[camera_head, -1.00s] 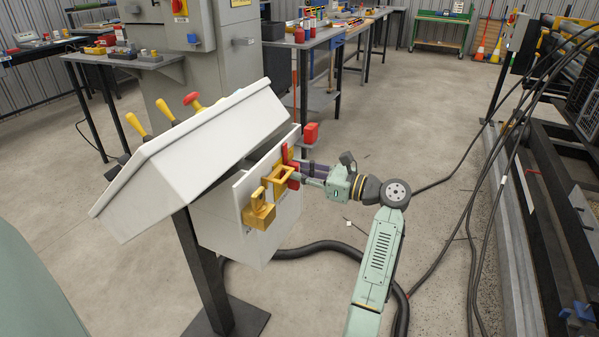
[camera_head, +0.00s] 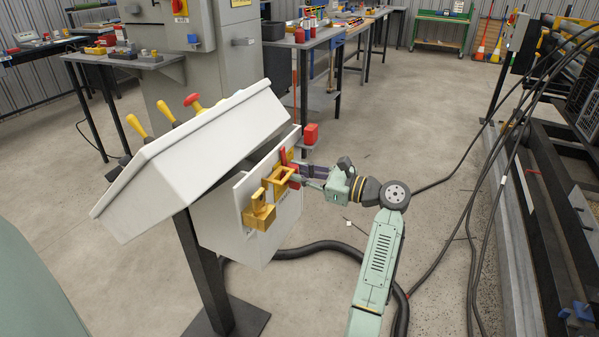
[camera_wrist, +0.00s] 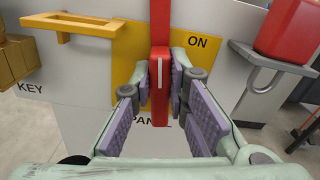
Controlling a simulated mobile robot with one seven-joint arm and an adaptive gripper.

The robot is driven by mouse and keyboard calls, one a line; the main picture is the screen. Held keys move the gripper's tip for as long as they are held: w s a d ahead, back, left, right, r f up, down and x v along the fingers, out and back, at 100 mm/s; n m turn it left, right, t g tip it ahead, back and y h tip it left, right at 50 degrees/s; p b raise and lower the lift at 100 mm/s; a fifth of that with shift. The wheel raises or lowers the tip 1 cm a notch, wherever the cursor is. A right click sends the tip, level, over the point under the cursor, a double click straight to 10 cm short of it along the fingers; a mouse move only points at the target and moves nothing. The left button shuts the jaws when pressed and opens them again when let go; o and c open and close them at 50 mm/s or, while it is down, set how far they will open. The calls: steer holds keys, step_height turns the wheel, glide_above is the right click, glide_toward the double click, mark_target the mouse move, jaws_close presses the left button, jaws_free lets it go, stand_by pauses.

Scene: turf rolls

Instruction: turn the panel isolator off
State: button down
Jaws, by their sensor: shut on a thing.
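The panel isolator's red lever (camera_wrist: 160,25) stands upright on a yellow plate (camera_wrist: 133,52) in the wrist view. "ON" is printed on the plate to the right of the lever. A label partly hidden behind the lever's lower end seems to read "PANEL". My gripper (camera_wrist: 161,82) has its purple pads on either side of the lever's lower part and is shut on it. In the head view the lever (camera_head: 284,157) shows on the face of the grey box (camera_head: 237,205), with my gripper (camera_head: 299,174) reaching it from the right.
A yellow bracket (camera_wrist: 75,27) sticks out left of the lever, near a yellow block (camera_wrist: 15,60) and the label "KEY". A sloped white console (camera_head: 190,150) overhangs the box.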

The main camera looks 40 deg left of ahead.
steer(key=shift+s+d+f+n+b, duration=0.1)
steer(key=shift+s+f+n+b, duration=0.2)
steer(key=shift+n+b, duration=1.6)
steer(key=shift+s+f+n+b, duration=0.2)
steer(key=shift+f+n+b, duration=0.15)
steer(key=shift+n, duration=3)
steer(key=shift+s+d+f+n+b, duration=0.1)
steer(key=shift+s+f+n+b, duration=0.15)
steer(key=shift+n+b, duration=1.65)
steer(key=shift+n+p, duration=0.65)
steer(key=shift+n, duration=0.4)
steer(key=c, duration=1.6)
jaws_free()
steer(key=shift+o, duration=0.2)
steer(key=shift+d, duration=0.1)
steer(key=v, duration=1.1)
steer(key=shift+w+d, duration=0.25)
steer(key=shift+d, duration=0.1)
